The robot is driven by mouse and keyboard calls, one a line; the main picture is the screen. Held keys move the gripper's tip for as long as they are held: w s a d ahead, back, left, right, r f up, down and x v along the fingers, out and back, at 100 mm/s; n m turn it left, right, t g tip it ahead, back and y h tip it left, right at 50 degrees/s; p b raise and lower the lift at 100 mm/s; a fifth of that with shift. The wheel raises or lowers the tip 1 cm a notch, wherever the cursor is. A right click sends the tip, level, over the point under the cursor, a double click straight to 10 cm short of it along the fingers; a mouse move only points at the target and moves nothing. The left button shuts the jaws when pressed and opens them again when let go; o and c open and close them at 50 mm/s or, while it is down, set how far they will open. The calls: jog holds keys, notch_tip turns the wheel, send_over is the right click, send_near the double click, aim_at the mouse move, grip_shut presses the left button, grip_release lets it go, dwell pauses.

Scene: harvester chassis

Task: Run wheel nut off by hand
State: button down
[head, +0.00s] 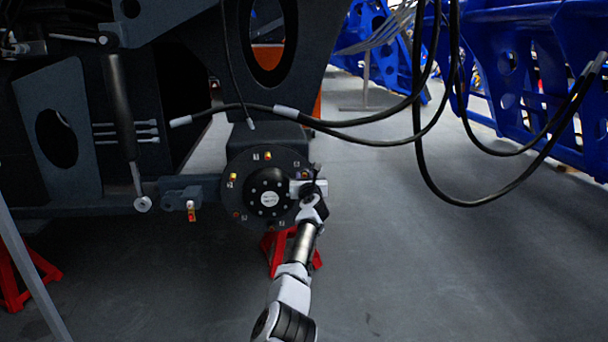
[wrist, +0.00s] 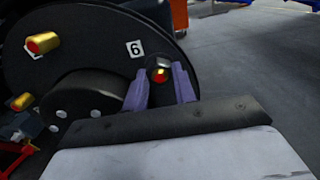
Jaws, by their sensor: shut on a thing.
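The dark round wheel hub (head: 243,165) is on the chassis in the middle of the head view, with numbered labels and several studs around its rim. In the wrist view the hub (wrist: 85,60) fills the upper left. In the head view my gripper (head: 302,187) reaches the hub's right side, and the nut is hidden there. Other studs with gold and red ends (wrist: 42,43) stand out from the hub face.
A red jack stand (head: 279,252) is below the hub, behind my arm. Black hoses (head: 345,125) hang across the upper middle and right. Blue frames (head: 530,70) stand at the back right. The grey floor (head: 450,270) at right is clear.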

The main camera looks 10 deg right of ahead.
jog(key=shift+f, duration=0.1)
jog(key=n+b, duration=0.6)
jog(key=n, duration=1.2)
jog(key=shift+s, duration=0.2)
jog(key=c, duration=1.1)
grip_release()
jog(key=shift+c, duration=0.2)
